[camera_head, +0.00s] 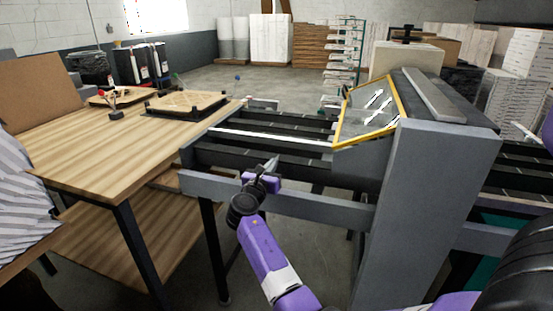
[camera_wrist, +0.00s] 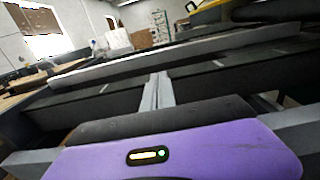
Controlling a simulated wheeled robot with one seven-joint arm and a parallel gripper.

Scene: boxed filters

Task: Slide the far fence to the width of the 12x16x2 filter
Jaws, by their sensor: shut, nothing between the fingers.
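The far fence (camera_head: 270,137) looks like the pale bar across the dark conveyor bed, left of the grey machine. In the wrist view a long pale bar (camera_wrist: 190,47), likely the same fence, crosses ahead of my fingers. My gripper (camera_head: 274,162) is at the near side of the conveyor, shut and empty. In the wrist view its fingertips (camera_wrist: 158,78) are together and point toward the bar. They look apart from it, but the exact gap is hard to judge. A tan, pleated panel like a filter (camera_head: 187,103) lies on the wooden table; its size cannot be read.
The grey machine (camera_head: 432,170) with a yellow-edged clear guard (camera_head: 370,108) stands over the conveyor at right. A grey rail (camera_head: 310,204) runs along the conveyor's near side. The wooden table (camera_head: 90,150) is at left. Stacked boxes stand at the back.

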